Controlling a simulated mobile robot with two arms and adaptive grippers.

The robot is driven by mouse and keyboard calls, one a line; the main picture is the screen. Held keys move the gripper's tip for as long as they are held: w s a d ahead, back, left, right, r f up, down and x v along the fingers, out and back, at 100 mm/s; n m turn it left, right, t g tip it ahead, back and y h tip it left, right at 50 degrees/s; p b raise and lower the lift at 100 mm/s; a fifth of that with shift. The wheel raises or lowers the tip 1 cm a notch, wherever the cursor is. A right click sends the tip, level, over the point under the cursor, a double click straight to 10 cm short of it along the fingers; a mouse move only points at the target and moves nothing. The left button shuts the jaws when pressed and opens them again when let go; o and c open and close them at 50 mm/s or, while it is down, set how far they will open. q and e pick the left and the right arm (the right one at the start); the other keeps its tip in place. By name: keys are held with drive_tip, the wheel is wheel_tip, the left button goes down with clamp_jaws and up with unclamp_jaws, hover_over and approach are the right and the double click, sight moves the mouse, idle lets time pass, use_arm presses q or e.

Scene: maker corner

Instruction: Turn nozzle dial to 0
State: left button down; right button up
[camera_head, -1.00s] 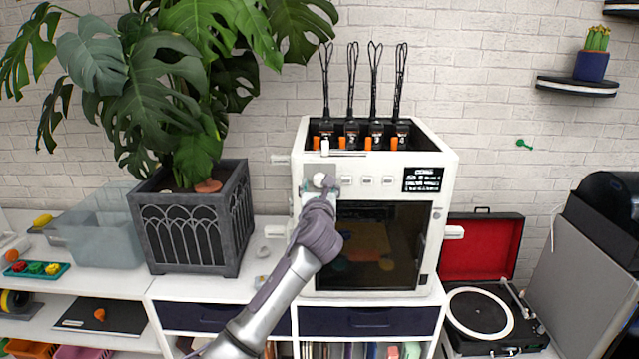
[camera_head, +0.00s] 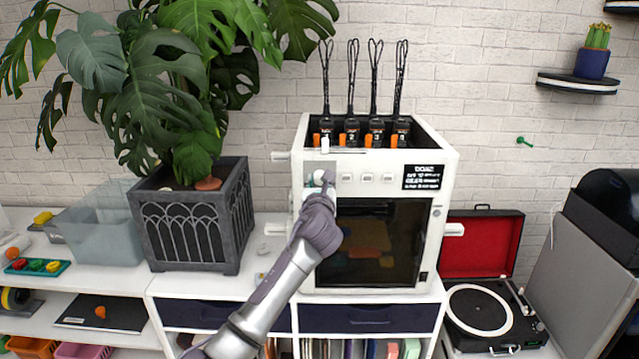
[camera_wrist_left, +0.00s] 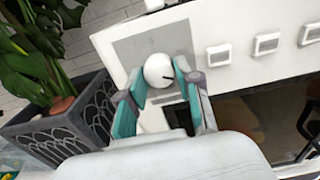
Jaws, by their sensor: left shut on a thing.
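The white 3D printer (camera_head: 437,160) stands on the white cabinet. Its round white nozzle dial (camera_wrist_left: 158,70) with a dark pointer line sits on a grey panel (camera_wrist_left: 131,52) at the left of the printer's front. In the head view the dial (camera_head: 318,177) is partly covered by my gripper. My left gripper (camera_wrist_left: 159,88) has its teal-lined fingers on either side of the dial and is shut on it. The pointer line points to the right in the wrist view. No scale marks are readable. My right gripper is not in view.
A row of white square buttons (camera_head: 367,178) and a black display (camera_head: 423,177) lie right of the dial. A large potted plant (camera_head: 195,225) stands close on the left. An open record player (camera_head: 482,310) is on the right.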

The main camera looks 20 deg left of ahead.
use_arm(q)
drive_tip(key=shift+n, duration=0.3)
drive_tip(key=shift+n+p, duration=0.3)
drive_tip(key=shift+n, duration=0.6)
drive_tip(key=n, duration=0.2)
drive_tip(key=shift+n, duration=0.4)
drive_tip(key=n, duration=0.5)
drive_tip(key=shift+d+b, duration=0.1)
drive_tip(key=shift+b, duration=0.3)
drive_tip(key=n+b, duration=0.2)
drive_tip(key=n, duration=0.5)
drive_tip(key=n+b, duration=0.1)
drive_tip(key=n, duration=0.2)
drive_tip(key=shift+n+b, duration=0.75)
drive_tip(key=shift+n, duration=1.05)
